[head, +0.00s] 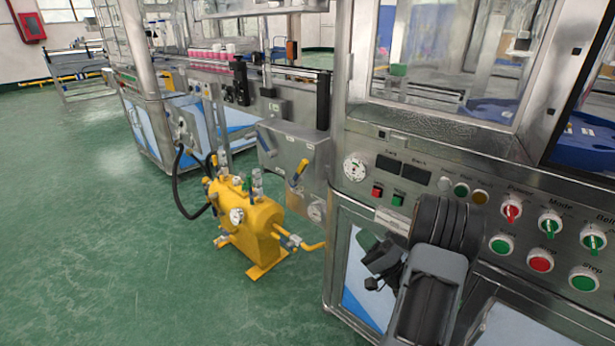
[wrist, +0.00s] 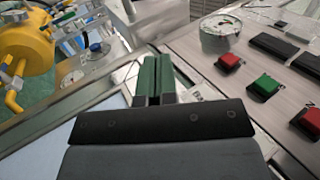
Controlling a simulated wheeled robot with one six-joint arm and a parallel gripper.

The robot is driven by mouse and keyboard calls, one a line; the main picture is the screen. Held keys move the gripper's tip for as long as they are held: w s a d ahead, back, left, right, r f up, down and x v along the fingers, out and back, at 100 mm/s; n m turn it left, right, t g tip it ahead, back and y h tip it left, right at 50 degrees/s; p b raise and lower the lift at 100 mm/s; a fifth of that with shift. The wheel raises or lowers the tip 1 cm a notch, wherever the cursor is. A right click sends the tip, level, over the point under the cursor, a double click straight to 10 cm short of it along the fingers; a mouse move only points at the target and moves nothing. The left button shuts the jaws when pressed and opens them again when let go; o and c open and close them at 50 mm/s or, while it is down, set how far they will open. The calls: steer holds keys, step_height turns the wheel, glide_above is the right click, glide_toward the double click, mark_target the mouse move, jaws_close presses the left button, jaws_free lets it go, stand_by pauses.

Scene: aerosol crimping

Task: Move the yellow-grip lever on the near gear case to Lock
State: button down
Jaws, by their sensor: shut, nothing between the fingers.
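The grey gear case (head: 312,150) is on the side of the machine in the head view. Its lever has a yellow grip (head: 300,171) that slants up to the right from a dark pivot. The lever's position labels are too small to read. My gripper (head: 376,275) is in front of the machine's lower panel, right of and nearer than the lever, and apart from it. In the wrist view the green fingers of my gripper (wrist: 158,76) are together and empty. The yellow grip cannot be made out clearly there.
A yellow tank (head: 262,222) with pipes and a black hose stands on the floor below the case. The control panel (head: 440,200), with gauge, buttons and knobs, is close beside my arm. A second machine (head: 150,130) stands behind. The green floor at left is clear.

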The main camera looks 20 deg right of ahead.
steer(key=p, duration=0.7)
glide_toward(304, 168)
steer(key=b+x, duration=0.2)
steer(key=x, duration=0.5)
steer(key=shift+w+a+r+b, duration=0.1)
steer(key=shift+w+b, duration=0.2)
